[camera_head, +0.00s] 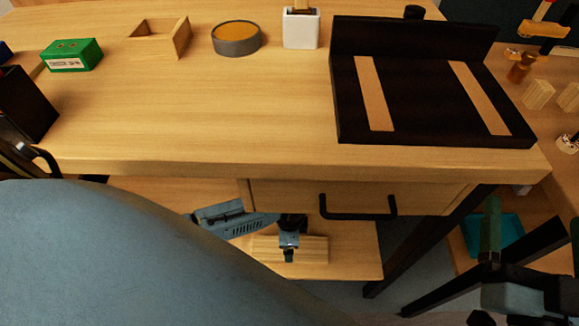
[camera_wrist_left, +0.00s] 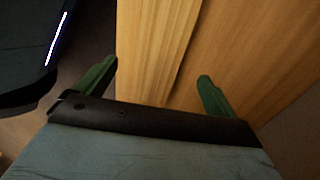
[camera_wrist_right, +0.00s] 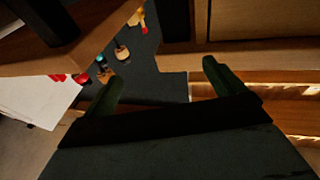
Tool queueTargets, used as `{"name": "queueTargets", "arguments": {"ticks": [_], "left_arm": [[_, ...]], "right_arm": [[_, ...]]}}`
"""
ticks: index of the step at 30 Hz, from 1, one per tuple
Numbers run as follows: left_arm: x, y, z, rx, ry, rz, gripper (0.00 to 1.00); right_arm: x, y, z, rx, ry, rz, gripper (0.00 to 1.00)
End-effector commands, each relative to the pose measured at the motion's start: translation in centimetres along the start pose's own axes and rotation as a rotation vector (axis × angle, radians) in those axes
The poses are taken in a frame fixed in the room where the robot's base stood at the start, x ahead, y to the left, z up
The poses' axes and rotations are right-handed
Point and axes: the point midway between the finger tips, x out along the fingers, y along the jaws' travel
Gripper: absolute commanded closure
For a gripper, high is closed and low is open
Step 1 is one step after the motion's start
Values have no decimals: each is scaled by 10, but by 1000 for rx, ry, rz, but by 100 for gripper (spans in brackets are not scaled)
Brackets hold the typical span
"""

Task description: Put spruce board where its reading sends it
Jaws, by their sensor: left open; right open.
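A pale wooden board (camera_head: 316,250), which looks like the spruce board, lies on the lower shelf under the bench. My left gripper (camera_head: 289,257) is over the board's left part. In the left wrist view, a pale plank (camera_wrist_left: 148,45) runs between the open green fingers of that gripper (camera_wrist_left: 157,72); I cannot tell whether they touch it. My right gripper (camera_wrist_right: 163,74) is open and empty, low at the right of the bench. A green box (camera_head: 72,55) with a small white label stands at the bench's back left; its label is too small to read.
A black stand (camera_head: 420,85) with two tan strips sits on the bench's right. A wooden tray (camera_head: 158,37), a round tin (camera_head: 236,38) and a white holder (camera_head: 301,29) stand along the back. A drawer (camera_head: 290,197) with a black handle is above the shelf. The bench's middle is clear.

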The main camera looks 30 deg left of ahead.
Motion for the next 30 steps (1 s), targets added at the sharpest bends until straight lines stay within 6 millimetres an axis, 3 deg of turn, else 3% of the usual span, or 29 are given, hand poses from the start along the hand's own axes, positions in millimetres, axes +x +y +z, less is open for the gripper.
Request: {"name": "queueTargets", "arguments": {"ticks": [15,21,30], "left_arm": [[-39,0,0,0,1,0,6],[-44,0,0,0,0,1,6],[-44,0,0,0,0,1,6]], "right_arm": [[-31,18,80,-14,-536,45,6],[-41,21,93,-15,-629,54,6],[-44,21,96,-15,-647,55,6]]}}
